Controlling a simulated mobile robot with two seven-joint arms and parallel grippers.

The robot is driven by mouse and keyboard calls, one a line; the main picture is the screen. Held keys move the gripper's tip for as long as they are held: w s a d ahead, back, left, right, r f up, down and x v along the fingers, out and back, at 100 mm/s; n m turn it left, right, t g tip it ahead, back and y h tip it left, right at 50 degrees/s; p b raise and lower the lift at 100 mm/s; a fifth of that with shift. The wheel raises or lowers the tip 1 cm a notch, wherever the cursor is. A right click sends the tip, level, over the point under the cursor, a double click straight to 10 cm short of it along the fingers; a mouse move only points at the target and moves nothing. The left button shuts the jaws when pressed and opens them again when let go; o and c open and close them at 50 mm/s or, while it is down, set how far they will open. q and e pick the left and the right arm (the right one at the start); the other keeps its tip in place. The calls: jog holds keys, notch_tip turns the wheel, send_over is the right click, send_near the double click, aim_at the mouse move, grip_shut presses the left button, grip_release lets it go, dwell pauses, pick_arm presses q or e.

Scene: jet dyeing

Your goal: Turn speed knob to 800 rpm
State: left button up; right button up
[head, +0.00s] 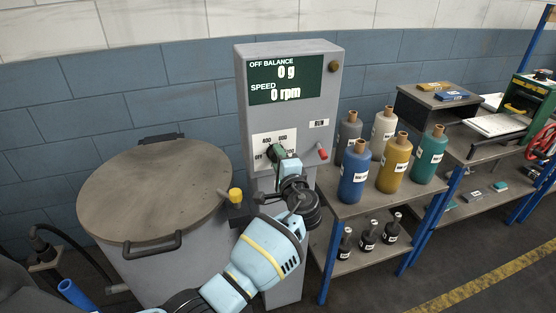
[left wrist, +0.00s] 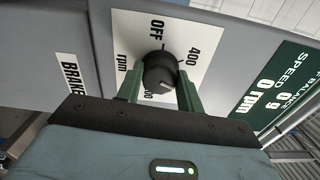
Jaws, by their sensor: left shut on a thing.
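The speed knob (left wrist: 159,72) is a dark round dial on a white label plate (left wrist: 200,25) on the grey control panel. The plate reads OFF, 400 and rpm; another number is partly covered. My left gripper (left wrist: 158,88) is shut on the knob, a green finger on each side. In the head view my left gripper (head: 278,153) reaches the panel from below and mostly hides the knob. I cannot tell clearly where the knob points. The display (head: 286,80) reads off balance 0 g and speed 0 rpm. My right gripper is out of view.
A red-tipped switch (head: 322,154) sits right of the plate, below a RUN label (head: 319,123). A round lidded drum (head: 150,190) stands left, with a yellow knob (head: 236,195) beside it. A shelf (head: 375,208) with several bottles stands close on the right.

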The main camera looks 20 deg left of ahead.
pick_arm(q)
jog(key=shift+m, duration=0.9)
jog(key=o, duration=1)
jog(key=shift+d, duration=0.1)
jog(key=v, duration=0.7)
jog(key=shift+s+d, duration=0.15)
jog(key=shift+s, duration=0.2)
